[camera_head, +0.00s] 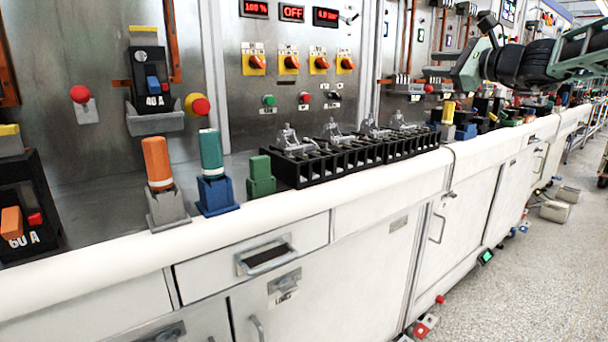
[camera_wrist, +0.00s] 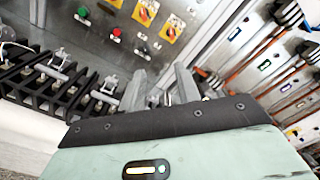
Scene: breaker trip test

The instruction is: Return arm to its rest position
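My arm reaches in from the right edge in the head view, held above the far part of the bench. My gripper (camera_head: 440,76) is at its left end, in front of the panels. In the wrist view my gripper (camera_wrist: 160,78) shows two grey fingers standing apart, with nothing seen between them. Behind the fingers are the control panel (camera_wrist: 110,30) and a black terminal block (camera_wrist: 60,88). The fingers look clear of both. No rest position is marked in either view.
The white bench (camera_head: 330,200) carries the long black terminal block (camera_head: 345,155), an orange-handled piece (camera_head: 157,165), a teal-handled piece (camera_head: 211,155) and a green block (camera_head: 260,175). A 40 A breaker (camera_head: 150,85) is on the panel. The speckled floor (camera_head: 550,270) is partly open at right.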

